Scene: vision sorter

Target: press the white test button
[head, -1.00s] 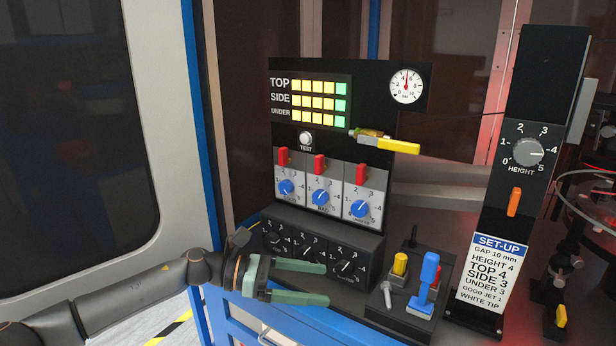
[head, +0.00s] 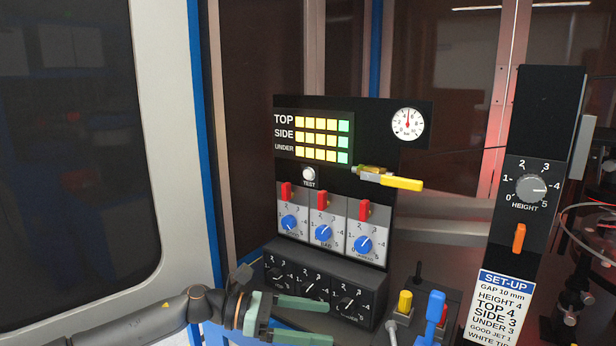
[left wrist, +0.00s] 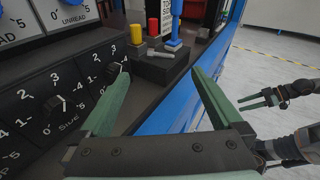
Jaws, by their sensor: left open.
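The white test button (head: 309,174) is a small round knob labelled TEST. It sits on the upright black panel (head: 380,150), below the rows of yellow and green lights. My left gripper (head: 330,322) has green fingers, spread apart and empty. It is below the button in the head view, in front of the lower knob box, and apart from the button. In the left wrist view the left gripper (left wrist: 160,88) is open with nothing between its fingers; the button is not in that view. My right gripper (left wrist: 262,100) shows at the right there, its fingers apart.
A yellow-handled valve (head: 395,180) sticks out right of the button. Red switches and blue dials (head: 325,233) lie below it. The black knob box (head: 325,285) juts out. A lever box (left wrist: 160,63) and a height column (head: 525,190) stand to the right.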

